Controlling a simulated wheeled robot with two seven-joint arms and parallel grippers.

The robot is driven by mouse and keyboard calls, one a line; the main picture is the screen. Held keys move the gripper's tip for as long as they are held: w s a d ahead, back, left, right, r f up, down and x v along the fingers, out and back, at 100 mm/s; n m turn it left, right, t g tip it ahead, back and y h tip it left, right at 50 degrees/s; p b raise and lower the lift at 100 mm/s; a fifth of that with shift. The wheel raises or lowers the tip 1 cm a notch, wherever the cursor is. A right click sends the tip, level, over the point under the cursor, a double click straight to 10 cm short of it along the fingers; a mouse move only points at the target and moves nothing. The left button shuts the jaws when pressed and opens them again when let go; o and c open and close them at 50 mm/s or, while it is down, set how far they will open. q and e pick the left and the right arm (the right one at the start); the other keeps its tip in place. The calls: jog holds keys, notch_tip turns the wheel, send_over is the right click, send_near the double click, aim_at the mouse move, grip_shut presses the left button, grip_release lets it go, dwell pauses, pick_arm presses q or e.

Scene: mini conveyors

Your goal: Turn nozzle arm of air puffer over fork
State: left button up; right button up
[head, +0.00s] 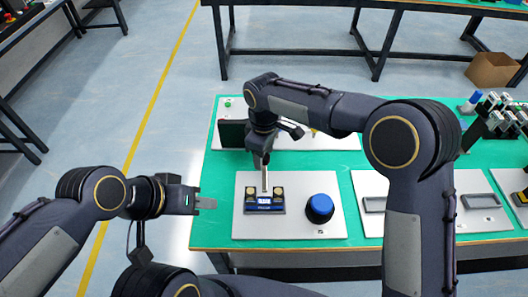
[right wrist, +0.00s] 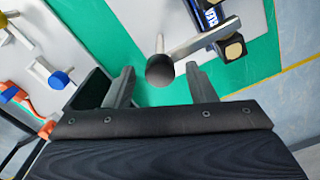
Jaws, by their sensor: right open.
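A blue-labelled fork device (head: 264,203) with two pale-topped dark blocks sits on a white plate; part of it shows in the right wrist view (right wrist: 232,47). A grey bar (head: 265,181), apparently the nozzle arm, stretches from near the fork back under my right gripper; the wrist view shows the bar (right wrist: 205,36) with a thin post and a dark round knob (right wrist: 160,70) at its end. My right gripper (head: 261,158) is open, its fingers (right wrist: 160,86) on either side of the knob, contact unclear.
A blue round button (head: 320,208) stands right of the fork on the same white plate (head: 290,233). A dark box (head: 232,133) is behind left. Plates with grey handles (head: 375,204) lie to the right on the green table (head: 219,231).

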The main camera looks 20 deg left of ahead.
notch_tip(320, 180, up, 8)
jog(key=shift+f, duration=0.1)
dwell(0.4)
jog(key=s+d+r+m+t+y, duration=0.1)
jog(key=s+d+r+m, duration=0.15)
jog(key=d, duration=0.55)
jog(key=s+d+r+m+y, duration=0.1)
jog(key=s+d+r+m, duration=0.15)
jog(key=d, duration=0.55)
jog(key=s+d+r+m+t+y, duration=0.1)
jog(key=d+r+m, duration=0.2)
jog(key=d, duration=0.5)
jog(key=s+d+f+m+t, duration=0.1)
jog(key=s+d+f+m, duration=0.2)
jog(key=s, duration=0.5)
jog(key=s+d+f+m+t, duration=0.2)
jog(key=s+d+f+m, duration=0.1)
jog(key=s+d+m, duration=0.3)
jog(key=s, duration=0.2)
jog(key=shift+s+d+f+m+t+y, duration=0.3)
jog(key=shift+s+d+y, duration=0.05)
jog(key=shift+s+y, duration=0.05)
